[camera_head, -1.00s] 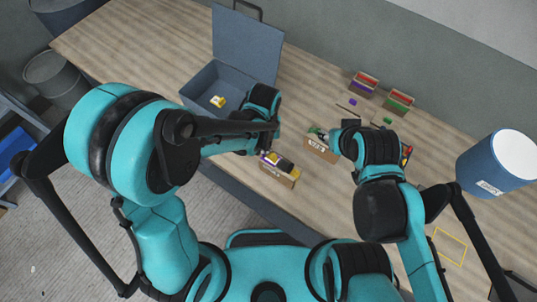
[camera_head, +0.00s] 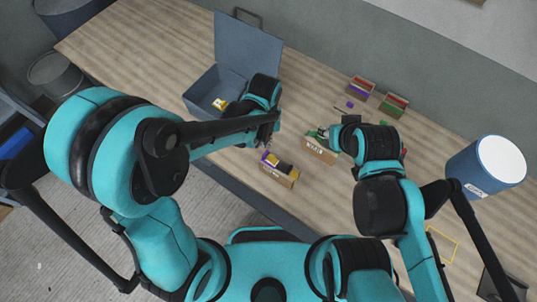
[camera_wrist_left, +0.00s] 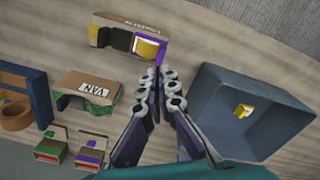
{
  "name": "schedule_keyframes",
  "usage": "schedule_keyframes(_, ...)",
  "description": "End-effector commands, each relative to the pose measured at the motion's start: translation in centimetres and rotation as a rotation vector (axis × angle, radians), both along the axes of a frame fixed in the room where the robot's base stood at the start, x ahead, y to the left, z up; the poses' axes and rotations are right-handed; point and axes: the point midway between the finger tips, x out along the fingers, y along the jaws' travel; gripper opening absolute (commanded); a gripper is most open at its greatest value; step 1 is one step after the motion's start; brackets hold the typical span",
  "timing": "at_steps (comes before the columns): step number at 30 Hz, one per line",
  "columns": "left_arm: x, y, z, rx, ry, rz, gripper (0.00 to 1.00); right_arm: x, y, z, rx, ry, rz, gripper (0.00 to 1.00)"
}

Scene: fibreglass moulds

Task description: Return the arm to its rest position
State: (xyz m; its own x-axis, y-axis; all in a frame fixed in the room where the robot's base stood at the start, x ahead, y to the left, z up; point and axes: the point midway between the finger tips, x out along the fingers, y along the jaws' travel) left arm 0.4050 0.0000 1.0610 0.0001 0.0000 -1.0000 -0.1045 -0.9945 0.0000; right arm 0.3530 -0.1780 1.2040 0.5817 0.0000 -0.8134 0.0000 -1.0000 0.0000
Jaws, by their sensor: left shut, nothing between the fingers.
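My left arm enters from the left in the head view. Its gripper (camera_head: 268,138) hangs over the table, just right of the grey-blue open box (camera_head: 203,92) and beyond the front carton (camera_head: 278,177). In the left wrist view the fingers (camera_wrist_left: 160,78) are together with nothing between them. They point toward the front carton (camera_wrist_left: 128,24) and are apart from it. My right arm is bent over the right side of the table. Its gripper (camera_head: 335,132) is near the labelled carton (camera_head: 320,150), and its fingers are too unclear to read.
The box's lid (camera_head: 246,45) stands open; a yellow item (camera_head: 220,104) lies inside. Two small bins (camera_head: 361,88) (camera_head: 395,104) stand at the back. A blue cylinder (camera_head: 473,168) with a white top stands at right. The table's left end (camera_head: 130,50) is clear.

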Motion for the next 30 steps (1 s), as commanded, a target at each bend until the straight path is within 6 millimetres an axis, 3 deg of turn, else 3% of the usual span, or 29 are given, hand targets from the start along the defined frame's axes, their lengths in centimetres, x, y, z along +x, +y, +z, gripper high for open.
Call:
schedule_keyframes(20, 0.1, 0.4, 0.3, -0.004, -0.01, 0.004, 0.0, 0.0, 0.0, -0.3, 0.0, 0.0, 0.0, 0.4)
schedule_keyframes(23, 0.2, 1.7, 0.4, -0.02, -0.045, 0.013, 0.0, 0.0, 0.0, -1.7, 0.0, 0.0, 0.0, 0.4)
schedule_keyframes(30, -0.5, 7.8, 0.8, -0.069, -0.232, 0.049, 0.0, 0.0, 0.0, -7.4, 0.0, 0.0, 0.0, 0.4)
